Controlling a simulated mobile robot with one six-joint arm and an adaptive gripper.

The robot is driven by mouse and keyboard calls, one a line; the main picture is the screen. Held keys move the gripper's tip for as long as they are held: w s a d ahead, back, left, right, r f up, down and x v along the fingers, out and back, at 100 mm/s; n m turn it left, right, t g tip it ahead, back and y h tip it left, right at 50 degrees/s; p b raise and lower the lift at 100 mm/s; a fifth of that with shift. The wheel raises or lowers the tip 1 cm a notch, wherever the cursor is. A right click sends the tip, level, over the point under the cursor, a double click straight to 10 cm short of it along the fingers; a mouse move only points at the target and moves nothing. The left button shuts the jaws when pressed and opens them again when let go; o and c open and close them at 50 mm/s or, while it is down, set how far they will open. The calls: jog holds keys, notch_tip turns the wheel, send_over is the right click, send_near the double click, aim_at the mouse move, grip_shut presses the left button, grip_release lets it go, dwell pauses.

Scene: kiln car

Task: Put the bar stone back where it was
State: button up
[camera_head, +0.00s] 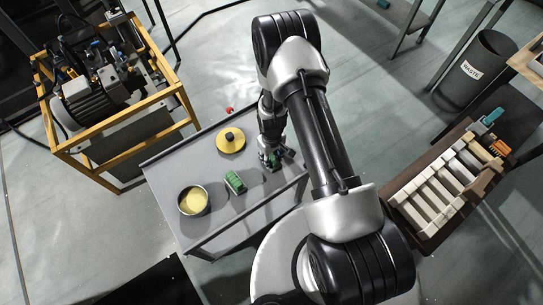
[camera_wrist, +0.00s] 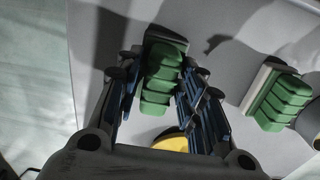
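Two green ribbed blocks are in view, and I cannot tell for sure which is the bar stone. One green block with a dark base (camera_wrist: 163,78) lies between the fingers of my gripper (camera_wrist: 162,75), which is low over the grey table in the head view (camera_head: 270,160). The fingers flank it closely, but I cannot tell whether they touch it. The other green block, with a pale base (camera_wrist: 277,100), lies apart on the table, right of my gripper in the wrist view; it also shows in the head view (camera_head: 235,182).
The grey table (camera_head: 163,178) also holds a yellow disc with a black knob (camera_head: 230,140) and a round tin with yellow contents (camera_head: 193,200). A rack of pale bars (camera_head: 430,200) stands at the right. A waste bin (camera_head: 475,70) and a yellow-framed machine (camera_head: 110,90) stand beyond.

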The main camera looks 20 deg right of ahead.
jog(key=shift+o, duration=0.7)
jog(key=shift+r, duration=0.1)
